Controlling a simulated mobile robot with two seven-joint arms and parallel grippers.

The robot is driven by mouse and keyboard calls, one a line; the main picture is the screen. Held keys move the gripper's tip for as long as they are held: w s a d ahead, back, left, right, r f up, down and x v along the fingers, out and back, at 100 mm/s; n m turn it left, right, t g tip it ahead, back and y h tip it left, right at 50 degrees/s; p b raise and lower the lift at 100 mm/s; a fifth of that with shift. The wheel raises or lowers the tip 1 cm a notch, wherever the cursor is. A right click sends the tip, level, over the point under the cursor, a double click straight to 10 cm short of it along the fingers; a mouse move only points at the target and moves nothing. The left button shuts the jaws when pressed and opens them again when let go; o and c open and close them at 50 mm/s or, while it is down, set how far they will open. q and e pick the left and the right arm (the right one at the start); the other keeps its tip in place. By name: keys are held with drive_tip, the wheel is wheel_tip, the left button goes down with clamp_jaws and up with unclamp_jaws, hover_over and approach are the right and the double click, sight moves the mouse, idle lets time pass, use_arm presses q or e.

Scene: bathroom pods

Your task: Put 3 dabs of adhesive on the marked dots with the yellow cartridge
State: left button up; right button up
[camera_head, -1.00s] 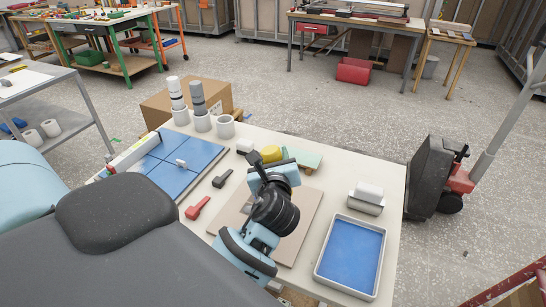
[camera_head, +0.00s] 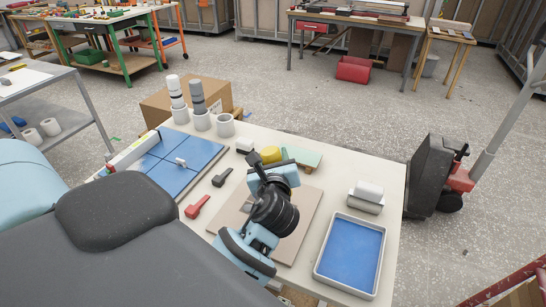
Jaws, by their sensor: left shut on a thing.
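The yellow cartridge (camera_head: 270,154) shows as a short yellow piece just past the end of my left arm. My left gripper (camera_head: 272,170) is shut on it, above the far part of a brown board (camera_head: 311,207). The wrist and forearm cover much of the board and most of the gripper's fingers. The cartridge's nozzle is hidden, and I cannot make out any marked dots or dabs. A white cartridge (camera_head: 175,90) and a grey cartridge (camera_head: 198,95) stand upright in white holders; the third holder (camera_head: 225,125) beside them is empty. My right gripper is not in view.
A blue tiled panel (camera_head: 165,170) lies at the table's left, with red (camera_head: 197,207) and dark (camera_head: 222,178) tools beside it. A green plate (camera_head: 308,158) lies behind the board. A blue-bottomed tray (camera_head: 350,255) and a white block (camera_head: 369,190) are at the right.

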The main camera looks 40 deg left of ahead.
sight(273, 147)
use_arm(q)
drive_tip(key=shift+f, duration=0.3)
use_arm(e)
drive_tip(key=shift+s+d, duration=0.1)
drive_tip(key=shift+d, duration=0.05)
use_arm(q)
drive_tip(key=shift+f, duration=0.15)
idle(0.7)
